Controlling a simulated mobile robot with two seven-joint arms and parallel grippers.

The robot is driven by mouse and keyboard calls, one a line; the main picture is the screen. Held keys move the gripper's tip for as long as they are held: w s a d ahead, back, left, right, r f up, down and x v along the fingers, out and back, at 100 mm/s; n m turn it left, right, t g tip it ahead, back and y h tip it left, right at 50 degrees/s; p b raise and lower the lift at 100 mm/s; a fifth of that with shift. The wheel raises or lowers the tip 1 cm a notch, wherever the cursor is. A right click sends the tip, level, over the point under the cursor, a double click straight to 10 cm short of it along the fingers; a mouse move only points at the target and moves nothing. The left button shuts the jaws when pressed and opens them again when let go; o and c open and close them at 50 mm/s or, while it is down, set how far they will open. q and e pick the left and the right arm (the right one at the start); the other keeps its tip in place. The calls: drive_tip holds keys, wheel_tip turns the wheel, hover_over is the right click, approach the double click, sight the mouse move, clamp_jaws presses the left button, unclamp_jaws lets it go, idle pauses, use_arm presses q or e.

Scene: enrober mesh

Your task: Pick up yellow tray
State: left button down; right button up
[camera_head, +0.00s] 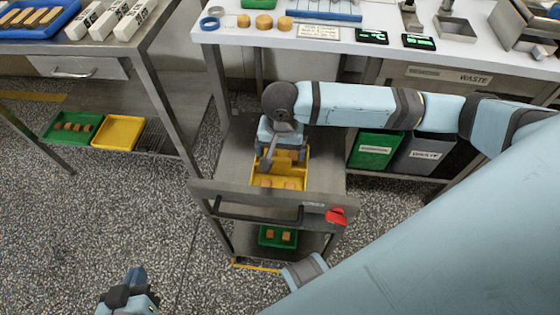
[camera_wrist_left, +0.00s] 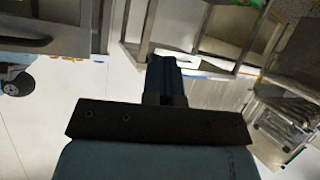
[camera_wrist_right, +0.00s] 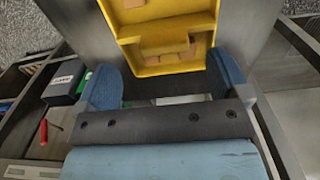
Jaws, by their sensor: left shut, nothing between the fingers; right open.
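A yellow tray (camera_head: 261,182) with brown pieces in it sits on the top of a grey metal cart. My right gripper (camera_head: 270,160) is over the tray's far part and hides some of it. In the right wrist view its open fingers (camera_wrist_right: 166,68) are at either side of the tray's near end (camera_wrist_right: 165,66), with nothing gripped; I cannot tell whether they touch it. My left gripper (camera_head: 138,280) is shut and empty, low over the floor at the bottom left; its closed fingers also show in the left wrist view (camera_wrist_left: 164,78). Another yellow tray (camera_head: 118,133) lies on the left table's lower shelf.
The cart (camera_head: 228,165) has a handle bar and a red part (camera_head: 336,216) at its front. A green tray (camera_head: 277,237) is on its lower shelf. A white-topped bench (camera_head: 345,42) stands behind, with green and grey bins (camera_head: 424,152) beneath. Speckled floor at left is clear.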

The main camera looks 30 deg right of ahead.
sight(280, 159)
drive_tip(key=f, duration=0.1)
drive_tip(key=f+b, duration=0.1)
drive_tip(key=f, duration=0.1)
drive_tip(key=shift+w+f+b, duration=0.1)
drive_tip(key=shift+w+b, duration=0.2)
drive_tip(key=shift+w, duration=0.05)
wheel_tip(280, 159, down, 3)
drive_tip(key=shift+w+d+r+b, duration=0.1)
drive_tip(key=shift+r+b, duration=0.05)
drive_tip(key=shift+b, duration=0.35)
use_arm(q)
drive_tip(key=r, duration=0.1)
drive_tip(key=w+d+t, duration=0.1)
drive_tip(key=r+h, duration=0.1)
drive_tip(key=shift+w+d+r+t, duration=0.25)
drive_tip(key=shift+d+r+t, duration=0.05)
drive_tip(key=shift+r+t, duration=0.1)
use_arm(e)
drive_tip(key=shift+r, duration=0.1)
